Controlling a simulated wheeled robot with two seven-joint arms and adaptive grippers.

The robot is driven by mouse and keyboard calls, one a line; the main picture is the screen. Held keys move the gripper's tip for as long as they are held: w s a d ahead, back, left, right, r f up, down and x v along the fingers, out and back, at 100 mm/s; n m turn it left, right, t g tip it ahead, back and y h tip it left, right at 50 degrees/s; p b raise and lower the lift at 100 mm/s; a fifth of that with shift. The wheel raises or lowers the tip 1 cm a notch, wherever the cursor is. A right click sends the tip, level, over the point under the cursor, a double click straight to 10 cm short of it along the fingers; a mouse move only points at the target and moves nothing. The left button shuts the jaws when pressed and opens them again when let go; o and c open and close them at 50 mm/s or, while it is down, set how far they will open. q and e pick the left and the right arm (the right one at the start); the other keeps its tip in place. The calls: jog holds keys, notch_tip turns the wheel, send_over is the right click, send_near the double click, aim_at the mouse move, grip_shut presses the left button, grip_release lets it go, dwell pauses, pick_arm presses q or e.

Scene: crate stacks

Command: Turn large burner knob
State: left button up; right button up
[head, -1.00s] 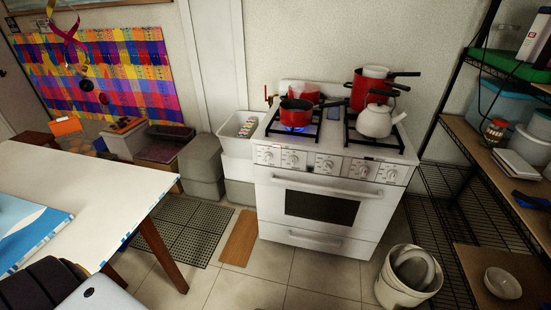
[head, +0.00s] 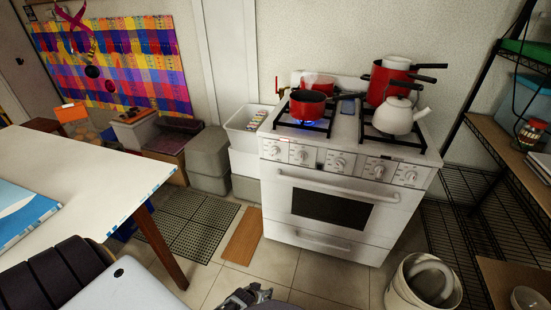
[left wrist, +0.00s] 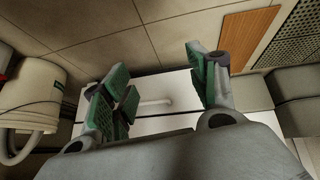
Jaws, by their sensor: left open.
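The white stove (head: 330,236) stands against the wall. Several round knobs line its front panel, from the leftmost knob (head: 275,149) past a middle knob (head: 338,164) to the rightmost knob (head: 410,177). Which is the large burner's knob cannot be told. A blue flame (head: 308,126) burns under the front-left red pot (head: 307,104). My left gripper (head: 245,296) shows at the bottom edge, low in front of the stove and apart from the knobs. In the left wrist view its green-padded fingers (left wrist: 165,90) are spread and empty, with the white stove front beyond. My right gripper is not in view.
A white table (head: 85,185) stands at the left. A white bin (head: 400,290) stands on the floor right of the stove, near black wire shelves (head: 470,200). A white kettle (head: 396,116) and a red pot (head: 388,82) sit on the right burners. Floor before the oven is open.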

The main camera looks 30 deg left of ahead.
pick_arm(q)
jog(key=w+a+r+n+t+y+b, duration=0.1)
jog(key=w+a+r+n+t+b, duration=0.25)
jog(key=w+r, duration=0.75)
jog(key=w+a+r+n+t+b, duration=0.3)
jog(key=w+r+b, duration=0.1)
jog(key=w+r, duration=0.7)
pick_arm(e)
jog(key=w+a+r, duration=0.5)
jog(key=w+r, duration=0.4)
pick_arm(q)
jog(key=a+r+n+t+y+b, duration=0.1)
jog(key=a+r+n+t+b, duration=0.1)
jog(key=r, duration=1)
jog(key=a+r+n+t+y+b, duration=0.1)
jog(key=a+r+n+t+b, duration=0.1)
jog(key=r, duration=1)
jog(key=w+a+n+b, duration=0.1)
jog(key=a+b, duration=0.1)
jog(key=b, duration=0.1)
jog(key=shift+r+y, duration=0.3)
jog(key=shift+r, duration=0.1)
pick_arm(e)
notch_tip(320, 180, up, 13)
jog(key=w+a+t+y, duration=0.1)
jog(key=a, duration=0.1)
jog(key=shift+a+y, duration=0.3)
